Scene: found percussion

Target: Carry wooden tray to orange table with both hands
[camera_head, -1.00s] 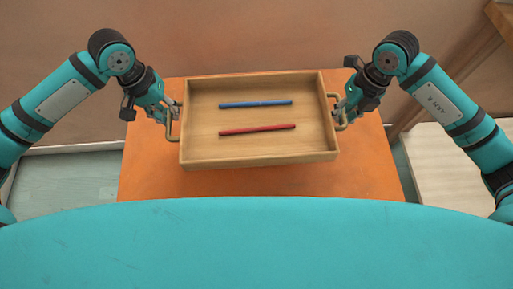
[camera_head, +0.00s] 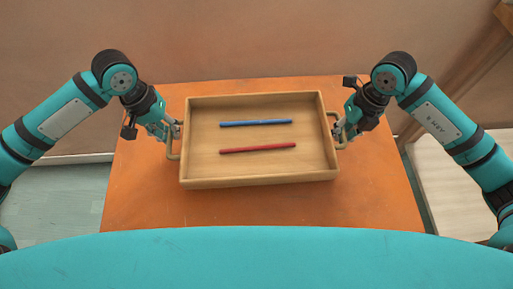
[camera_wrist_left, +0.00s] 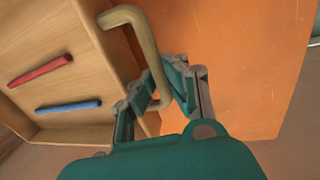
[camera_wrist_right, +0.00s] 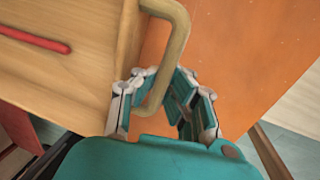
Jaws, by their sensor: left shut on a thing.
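The wooden tray (camera_head: 260,181) is a shallow light-wood box with a brass-like handle at each short end. It is over the orange table (camera_head: 300,211); whether it touches the top is hard to tell. My left gripper (camera_head: 174,130) is shut on the left handle (camera_wrist_left: 148,45), which passes between its fingers in the left wrist view (camera_wrist_left: 162,88). My right gripper (camera_head: 340,132) is at the right handle (camera_wrist_right: 178,35), with its fingers closed around the bar in the right wrist view (camera_wrist_right: 158,88). The tray looks roughly level.
A blue stick (camera_head: 256,123) and a red stick (camera_head: 258,148) lie apart inside the tray. Bare orange tabletop shows around the tray. A brown wall (camera_head: 230,40) stands behind the table. A pale surface (camera_head: 455,180) lies to the right.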

